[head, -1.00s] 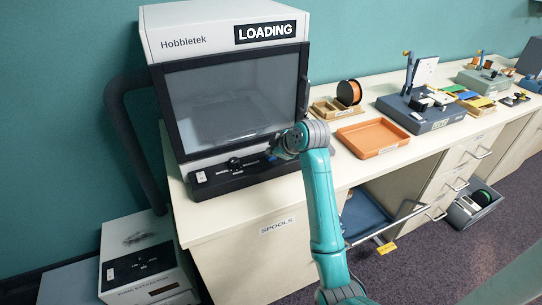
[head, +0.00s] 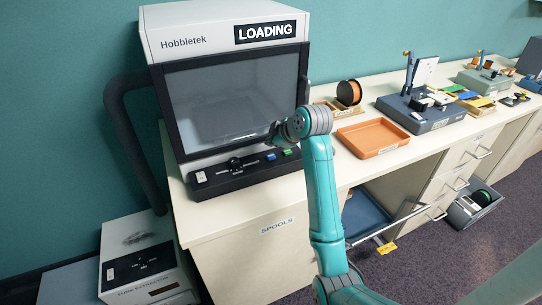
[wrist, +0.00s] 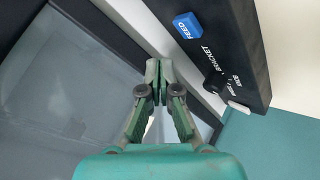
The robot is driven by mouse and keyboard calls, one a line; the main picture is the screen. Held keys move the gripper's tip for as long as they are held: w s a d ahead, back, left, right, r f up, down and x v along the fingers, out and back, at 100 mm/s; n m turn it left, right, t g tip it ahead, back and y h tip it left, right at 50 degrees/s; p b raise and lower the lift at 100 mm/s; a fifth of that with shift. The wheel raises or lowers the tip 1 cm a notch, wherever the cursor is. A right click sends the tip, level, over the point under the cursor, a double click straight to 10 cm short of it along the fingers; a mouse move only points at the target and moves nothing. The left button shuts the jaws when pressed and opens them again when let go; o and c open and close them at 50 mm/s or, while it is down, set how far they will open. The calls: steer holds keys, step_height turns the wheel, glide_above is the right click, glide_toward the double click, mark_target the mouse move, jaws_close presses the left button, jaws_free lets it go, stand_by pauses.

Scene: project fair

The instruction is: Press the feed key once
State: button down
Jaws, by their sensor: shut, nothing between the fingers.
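The blue feed key (wrist: 187,25), labelled FEED, sits on the black control panel (wrist: 240,50) of the Hobbletek machine. In the head view the feed key (head: 270,157) shows near the panel's right end, beside a green key (head: 287,153). My gripper (wrist: 158,66) is shut and empty. In the wrist view its tips are below and left of the feed key, apart from it in the picture. In the head view my gripper (head: 274,133) is in front of the machine's window, above the keys; its fingertips are hard to make out.
The machine's sign (head: 265,32) reads LOADING. A dark knob (wrist: 213,82) and a white switch (wrist: 238,106) share the panel. To the right, an orange tray (head: 372,138) and a spool (head: 349,93) stand on the counter. The machine's door handle (head: 303,92) is close to my wrist.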

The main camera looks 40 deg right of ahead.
steer(key=shift+r, duration=1.3)
